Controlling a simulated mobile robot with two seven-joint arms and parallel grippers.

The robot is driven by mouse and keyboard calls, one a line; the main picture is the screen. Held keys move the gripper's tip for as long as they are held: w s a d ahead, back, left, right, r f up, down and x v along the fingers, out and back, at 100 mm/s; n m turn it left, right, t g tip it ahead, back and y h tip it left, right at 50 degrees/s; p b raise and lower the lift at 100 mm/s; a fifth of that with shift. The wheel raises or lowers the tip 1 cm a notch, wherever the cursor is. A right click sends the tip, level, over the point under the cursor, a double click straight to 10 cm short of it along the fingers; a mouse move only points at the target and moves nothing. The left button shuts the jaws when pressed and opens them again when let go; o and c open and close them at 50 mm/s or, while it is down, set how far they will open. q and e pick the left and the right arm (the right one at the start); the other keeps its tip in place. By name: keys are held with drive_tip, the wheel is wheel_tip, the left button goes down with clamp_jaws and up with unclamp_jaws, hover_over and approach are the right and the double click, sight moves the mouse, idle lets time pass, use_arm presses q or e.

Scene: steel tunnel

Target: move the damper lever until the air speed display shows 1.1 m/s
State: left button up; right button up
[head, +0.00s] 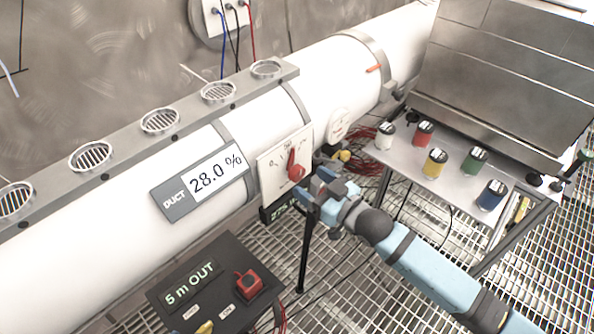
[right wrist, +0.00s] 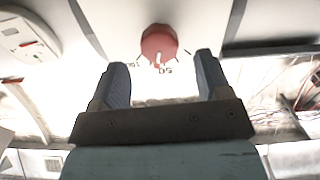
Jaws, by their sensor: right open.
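The red damper lever (head: 294,167) sits on a white square dial plate (head: 272,178) on the side of the white duct. Its pointer stands up near the 50 mark. My right gripper (head: 318,183) is open just right of the lever, close to the plate. In the right wrist view the red lever (right wrist: 158,42) lies ahead of and between the two open fingertips, and no contact shows. The duct display (head: 205,180) reads 28.0 %. No display in m/s is readable. A dark display (head: 280,210) under the dial is partly hidden. My left gripper is out of view.
A black box (head: 215,285) with a "5 m OUT" screen and red switch stands at lower left. A table (head: 400,160) with several coloured canisters is at right, near my right arm. The floor is grating.

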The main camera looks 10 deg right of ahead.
sight(300, 175)
drive_tip(key=x, duration=0.5)
